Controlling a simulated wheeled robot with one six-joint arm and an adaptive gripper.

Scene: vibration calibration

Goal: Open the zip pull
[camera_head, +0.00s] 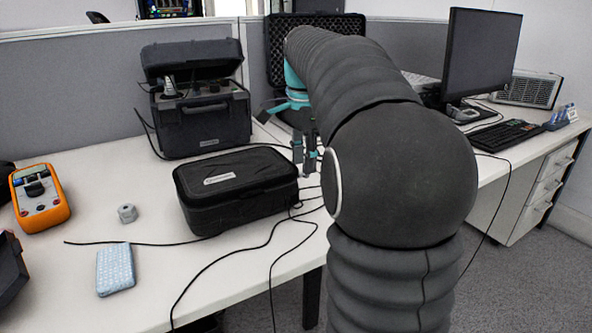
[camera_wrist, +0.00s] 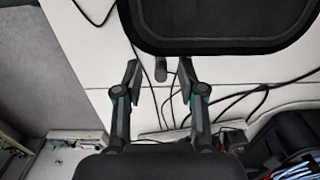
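A black soft case (camera_head: 240,187) with a pale label lies shut on the white desk, left of my arm. In the wrist view, the case (camera_wrist: 225,42) fills the top, with its rounded edge toward me. A small dark tab (camera_wrist: 160,69), which looks like the zip pull, sticks out from that edge. My gripper (camera_wrist: 160,78) is open, with one fingertip on each side of the tab and gaps on both sides. In the head view, my gripper (camera_head: 307,158) hangs at the right end of the case. The pull cannot be made out there.
Black cables (camera_head: 292,220) run over the desk beside the case. An open black equipment box (camera_head: 203,115) stands behind it. An orange meter (camera_head: 40,197), a small grey knob-like object (camera_head: 127,213) and a light blue pad (camera_head: 115,268) lie to the left. A monitor (camera_head: 482,55) stands at right.

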